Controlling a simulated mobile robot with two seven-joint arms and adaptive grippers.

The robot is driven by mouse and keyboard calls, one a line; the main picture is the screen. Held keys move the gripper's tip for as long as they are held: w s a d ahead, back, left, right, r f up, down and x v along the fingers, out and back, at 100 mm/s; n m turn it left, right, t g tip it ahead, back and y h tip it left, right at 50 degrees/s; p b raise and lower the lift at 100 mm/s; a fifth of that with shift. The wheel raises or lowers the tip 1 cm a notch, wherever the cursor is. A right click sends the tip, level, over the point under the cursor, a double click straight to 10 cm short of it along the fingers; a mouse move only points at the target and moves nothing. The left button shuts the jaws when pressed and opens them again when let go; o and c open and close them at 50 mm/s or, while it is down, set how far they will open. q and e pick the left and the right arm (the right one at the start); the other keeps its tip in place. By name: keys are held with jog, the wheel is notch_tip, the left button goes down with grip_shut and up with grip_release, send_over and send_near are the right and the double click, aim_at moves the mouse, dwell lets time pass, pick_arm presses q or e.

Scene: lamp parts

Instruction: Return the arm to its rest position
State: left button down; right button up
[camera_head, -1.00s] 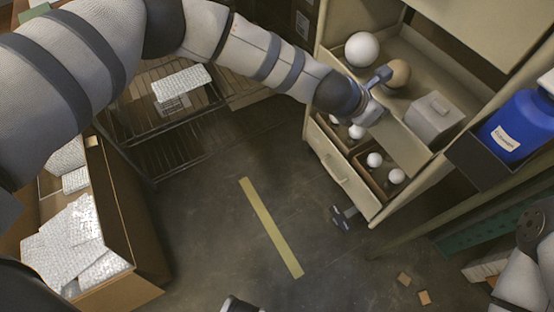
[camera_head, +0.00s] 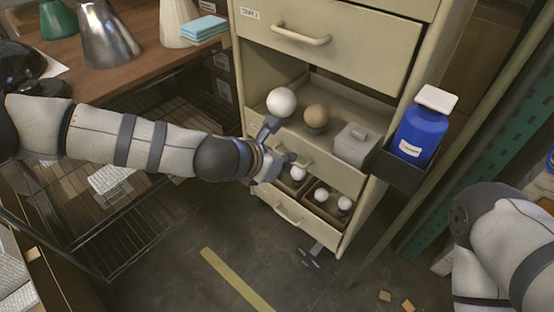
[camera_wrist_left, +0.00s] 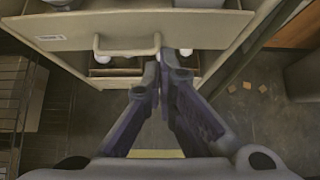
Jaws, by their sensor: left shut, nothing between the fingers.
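My left gripper (camera_head: 278,142) is in front of the cabinet's open middle drawer (camera_head: 330,172), near its handle, in the head view. In the left wrist view the gripper (camera_wrist_left: 160,70) shows its dark fingers close together, shut and empty. Whether it touches the drawer front cannot be told. My left arm (camera_head: 150,148) reaches in from the left, almost level. My right arm (camera_head: 495,235) shows at the right edge; its gripper is out of view.
The drawer holds a white ball (camera_head: 281,102), a brown ball (camera_head: 316,116) and a grey box (camera_head: 355,143). Below, an open drawer holds several white bulbs. A blue bottle (camera_head: 421,132) stands in a side holder. A wooden table (camera_head: 150,25) and wire rack (camera_head: 120,235) are left.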

pick_arm(q)
jog(key=s+a+f+m+g+y+p, duration=0.1)
jog(key=s+f+m+g+p, duration=0.2)
jog(key=s+m, duration=0.7)
jog(key=s+a+f+m+g+p, duration=0.1)
jog(key=s+f+m+g+p, duration=0.2)
jog(key=s, duration=1.2)
jog(key=s+a+r+m+g+y+p, duration=0.2)
jog(key=s+a+m, duration=0.5)
jog(key=s, duration=0.5)
jog(key=s+a+r+m+g+y+p, duration=0.2)
jog(key=s+a+m+p, duration=0.1)
jog(key=s+a+m, duration=0.5)
jog(key=s+a, duration=0.3)
jog(key=s, duration=0.1)
jog(key=shift+a+r+y, duration=0.25)
jog(key=shift+r+y, duration=0.05)
jog(key=shift+r, duration=0.1)
pick_arm(e)
jog(key=w+r+t, duration=0.3)
jog(key=w+r, duration=0.6)
jog(key=r, duration=0.3)
jog(key=shift+w+t, duration=0.25)
jog(key=shift+t, duration=0.15)
pick_arm(q)
jog(key=shift+w, duration=0.1)
